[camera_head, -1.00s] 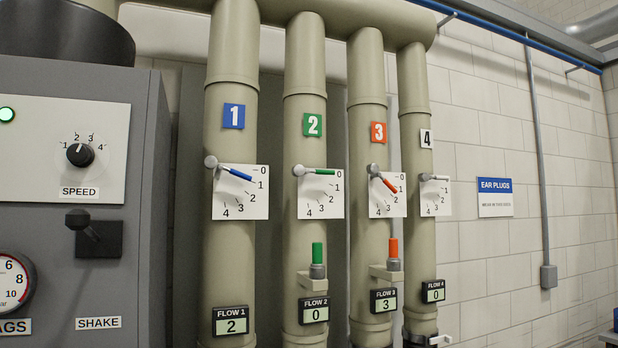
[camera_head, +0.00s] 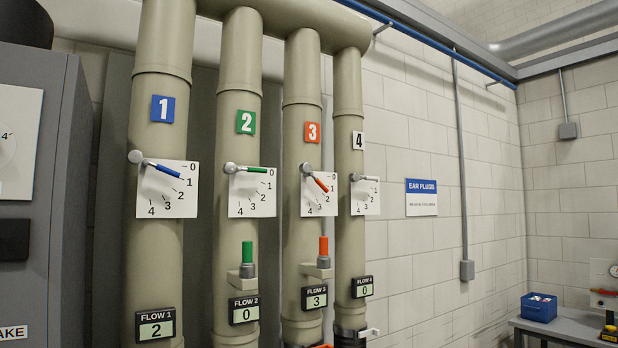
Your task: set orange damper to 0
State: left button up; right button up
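The orange damper lever (camera_head: 319,183) is on pipe 3, under the orange number 3 plate (camera_head: 312,132). It pivots at the upper left of its white dial (camera_head: 318,205) and slants down to the right, below the 0 mark. The flow 3 display (camera_head: 314,298) reads 3. Neither of my grippers shows in the head view.
Pipe 1 has a blue lever (camera_head: 166,169) and its display reads 2. The green lever (camera_head: 256,169) on pipe 2 and the white lever (camera_head: 367,178) on pipe 4 are near 0. An orange-topped fitting (camera_head: 323,252) sticks out below the orange dial. A bench (camera_head: 565,325) stands far right.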

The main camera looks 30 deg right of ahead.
aim_at(305, 168)
jog(key=i+l, duration=0.15)
jog(key=l, duration=0.25)
jog(key=i+l, duration=0.15)
jog(key=l, duration=0.25)
jog(key=i+l, duration=0.15)
jog(key=l, duration=0.25)
